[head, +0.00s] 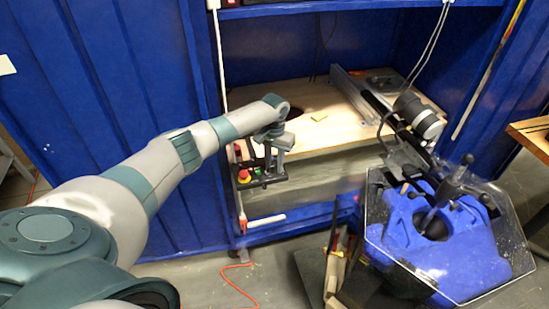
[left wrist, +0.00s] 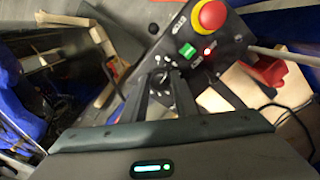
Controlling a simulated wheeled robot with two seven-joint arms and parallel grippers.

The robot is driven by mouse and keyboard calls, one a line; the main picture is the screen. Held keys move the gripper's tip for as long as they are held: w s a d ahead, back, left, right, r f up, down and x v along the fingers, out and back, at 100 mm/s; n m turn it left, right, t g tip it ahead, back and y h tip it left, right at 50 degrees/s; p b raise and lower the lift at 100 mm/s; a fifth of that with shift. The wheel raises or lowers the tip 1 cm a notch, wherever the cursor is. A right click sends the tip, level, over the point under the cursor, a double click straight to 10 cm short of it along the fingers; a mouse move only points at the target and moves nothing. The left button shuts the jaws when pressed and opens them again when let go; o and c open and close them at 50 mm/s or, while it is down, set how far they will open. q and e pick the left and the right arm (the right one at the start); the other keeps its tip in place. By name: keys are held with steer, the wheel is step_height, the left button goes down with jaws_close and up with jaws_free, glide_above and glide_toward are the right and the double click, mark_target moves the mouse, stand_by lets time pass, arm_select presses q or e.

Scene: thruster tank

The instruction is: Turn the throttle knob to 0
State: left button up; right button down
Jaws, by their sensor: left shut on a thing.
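The black control box (head: 247,173) is mounted at the front left of the wooden worktop. In the left wrist view the box's panel (left wrist: 235,72) carries a red emergency stop button (left wrist: 212,15) on a yellow base, a lit green button (left wrist: 187,50) and a small red light (left wrist: 208,52). My left gripper (head: 270,168) is at the right end of the box. In the left wrist view its fingers (left wrist: 160,88) are closed around the throttle knob (left wrist: 162,82), which they mostly hide. The knob's pointer and the dial value cannot be read. My right gripper is not in view.
The wooden worktop (head: 290,108) sits inside a blue cabinet (head: 150,60), with a metal rail (head: 355,95) across it. At the right stands a blue tub (head: 460,250) with a clear polygonal cover. Red cable (head: 235,275) lies on the floor.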

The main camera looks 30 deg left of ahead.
mark_target(275, 165)
arm_select(q)
steer(key=n+p, duration=0.1)
steer(key=p, duration=0.1)
steer(key=n+p, duration=0.1)
steer(key=n, duration=0.1)
steer(key=n+p, duration=0.2)
steer(key=shift+d+r+p, duration=0.1)
steer(key=shift+r+p, duration=0.15)
steer(key=shift+p, duration=0.05)
steer(key=shift+f+n+p, duration=0.15)
steer(key=shift+n+p, duration=1)
steer(key=shift+n, duration=0.55)
steer(key=o, duration=1.1)
steer(key=shift+c, duration=0.2)
steer(key=shift+r, duration=0.5)
step_height(275, 165, up, 16)
steer(key=b, duration=0.2)
steer(key=shift+r, duration=0.15)
